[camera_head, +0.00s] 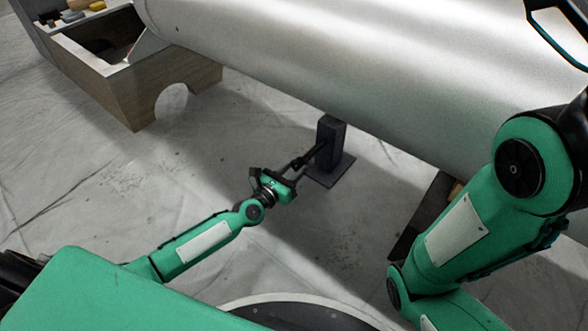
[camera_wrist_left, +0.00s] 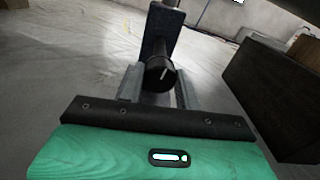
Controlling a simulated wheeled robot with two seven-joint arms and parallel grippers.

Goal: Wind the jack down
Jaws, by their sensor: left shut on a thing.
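The jack (camera_head: 331,138) is a dark upright post on a flat square base plate (camera_head: 332,174), standing on the floor beneath a large silver cylinder. In the left wrist view the jack's post (camera_wrist_left: 155,45) rises behind a round black knob (camera_wrist_left: 161,74) with a white line on its face, tilted slightly right of vertical. My left gripper (camera_head: 315,153) reaches the jack's near side. In the left wrist view its two grey fingers (camera_wrist_left: 159,88) stand either side of the knob and are shut on it. My right gripper is out of view; only its arm shows at the right.
The silver cylinder (camera_head: 350,60) hangs low across the scene above the jack. A wooden cradle (camera_head: 150,90) with a rounded cutout stands at the left. A dark block (camera_wrist_left: 275,95) stands right of the jack. The sheeted floor is clear left of the jack.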

